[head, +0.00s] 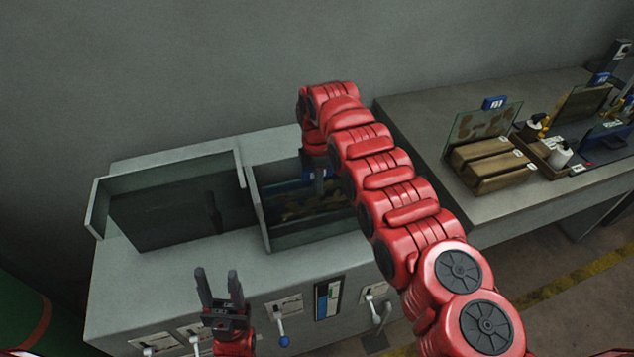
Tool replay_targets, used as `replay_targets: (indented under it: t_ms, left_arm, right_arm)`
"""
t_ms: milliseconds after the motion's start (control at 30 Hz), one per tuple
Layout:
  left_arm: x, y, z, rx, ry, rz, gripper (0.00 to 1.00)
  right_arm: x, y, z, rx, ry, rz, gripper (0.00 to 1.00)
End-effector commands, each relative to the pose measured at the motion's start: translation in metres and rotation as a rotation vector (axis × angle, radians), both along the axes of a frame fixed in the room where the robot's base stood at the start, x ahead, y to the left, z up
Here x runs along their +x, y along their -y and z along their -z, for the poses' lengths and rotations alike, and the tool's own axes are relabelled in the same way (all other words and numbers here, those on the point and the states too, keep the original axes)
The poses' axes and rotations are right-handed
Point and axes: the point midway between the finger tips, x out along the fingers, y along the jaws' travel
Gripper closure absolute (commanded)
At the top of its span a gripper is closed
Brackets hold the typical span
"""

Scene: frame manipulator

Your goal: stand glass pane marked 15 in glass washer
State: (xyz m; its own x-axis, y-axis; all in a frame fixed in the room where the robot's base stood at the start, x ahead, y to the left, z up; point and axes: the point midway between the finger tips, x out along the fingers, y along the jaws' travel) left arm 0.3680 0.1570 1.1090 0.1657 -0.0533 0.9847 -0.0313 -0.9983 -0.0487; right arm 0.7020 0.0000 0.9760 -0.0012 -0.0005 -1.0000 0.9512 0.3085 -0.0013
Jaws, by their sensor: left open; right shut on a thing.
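The glass washer (150,262) is a grey cabinet with two open basins in its top. My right arm reaches over the right basin (258,215), and my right gripper (319,186) points down into it. It is shut on a glass pane (300,206) with brown patches, low inside this basin. A blue tag (308,173) shows beside the fingers, but its number is hidden, and I cannot tell whether the pane touches the bottom. My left gripper (220,284) is open and empty, in front of the washer and below the left basin (150,220).
A workbench (420,120) on the right holds another stained pane (480,124) with a blue tag, wooden blocks (490,166), a white roll (560,157) and more panes behind. Levers (283,328) line the washer front. The left basin holds a thin dark shape, unclear.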

Motion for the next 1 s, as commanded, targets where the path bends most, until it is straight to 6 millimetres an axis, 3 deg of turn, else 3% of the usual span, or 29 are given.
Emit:
replay_targets:
  t_ms: [267, 300, 467, 833, 1000]
  left_arm:
    - [0.0, 0.0, 0.001, 0.0, 0.0, 0.0, 0.5]
    - [0.0, 0.0, 0.001, 0.0, 0.0, 0.0, 0.5]
    - [0.0, 0.0, 0.001, 0.0, 0.0, 0.0, 0.5]
    - [0.0, 0.0, 0.003, 0.0, 0.0, 0.0, 0.5]
    - [0.0, 0.0, 0.013, 0.0, 0.0, 0.0, 0.5]
  right_arm:
    - [0.0, 0.0, 0.0, 0.0, 0.001, 0.0, 1.0]
    - [0.0, 0.0, 0.0, 0.0, 0.001, 0.0, 0.71]
    - [0.0, 0.0, 0.0, 0.0, 0.001, 0.0, 0.43]
    - [0.0, 0.0, -0.004, 0.0, 0.001, 0.0, 0.43]
    - [0.002, 0.0, -0.031, 0.001, 0.01, -0.001, 0.43]
